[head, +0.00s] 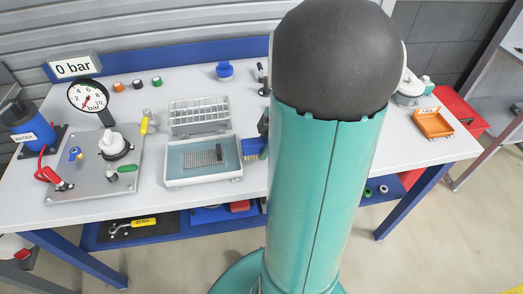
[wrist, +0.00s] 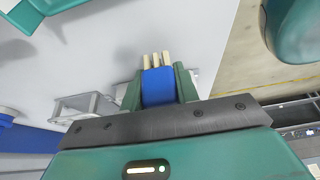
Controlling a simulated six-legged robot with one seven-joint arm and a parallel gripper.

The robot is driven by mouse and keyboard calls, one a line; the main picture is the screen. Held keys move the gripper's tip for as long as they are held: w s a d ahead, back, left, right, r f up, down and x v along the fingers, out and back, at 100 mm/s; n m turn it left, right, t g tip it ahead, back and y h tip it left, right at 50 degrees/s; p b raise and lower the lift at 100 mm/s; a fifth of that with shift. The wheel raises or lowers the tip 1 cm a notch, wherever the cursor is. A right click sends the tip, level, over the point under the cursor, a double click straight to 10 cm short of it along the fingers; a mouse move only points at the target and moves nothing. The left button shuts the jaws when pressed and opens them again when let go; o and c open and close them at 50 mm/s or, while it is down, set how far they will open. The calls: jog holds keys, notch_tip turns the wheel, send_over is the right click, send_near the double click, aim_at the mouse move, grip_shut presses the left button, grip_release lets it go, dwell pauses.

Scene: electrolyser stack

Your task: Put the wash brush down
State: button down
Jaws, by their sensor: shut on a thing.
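The wash brush (wrist: 158,88) has a blue body and several cream bristle tufts pointing away from my wrist. My gripper (wrist: 158,80) is shut on its blue body, with one green finger on each side. Below and beyond the tufts is a pale grey-white surface; I cannot tell whether they touch it. In the head view my own arm covers the middle of the workbench (head: 225,95) and hides most of the gripper and brush.
A white tray (head: 205,182) with a grey mesh piece and a white rack (head: 199,115) stand left of my arm. A plate with fittings (head: 92,165) and a gauge (head: 88,96) are further left. An orange tray (head: 433,124) is at the right.

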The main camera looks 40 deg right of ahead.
jog(key=shift+f, duration=1.4)
jog(key=shift+f, duration=0.15)
jog(key=c, duration=1.1)
grip_release()
jog(key=shift+o, duration=0.2)
jog(key=v, duration=1.2)
jog(key=a+r+m+t+h, duration=0.1)
jog(key=a+r+m, duration=0.2)
jog(key=a, duration=0.6)
jog(key=s+a+r+m+t+h, duration=0.1)
jog(key=a+m, duration=0.3)
jog(key=a, duration=0.5)
jog(key=a+r+m+t+h, duration=0.1)
jog(key=a+r+m, duration=0.3)
jog(key=a, duration=0.6)
jog(key=shift+s+r+h, duration=0.15)
jog(key=shift+r+h, duration=0.15)
jog(key=shift+h, duration=0.1)
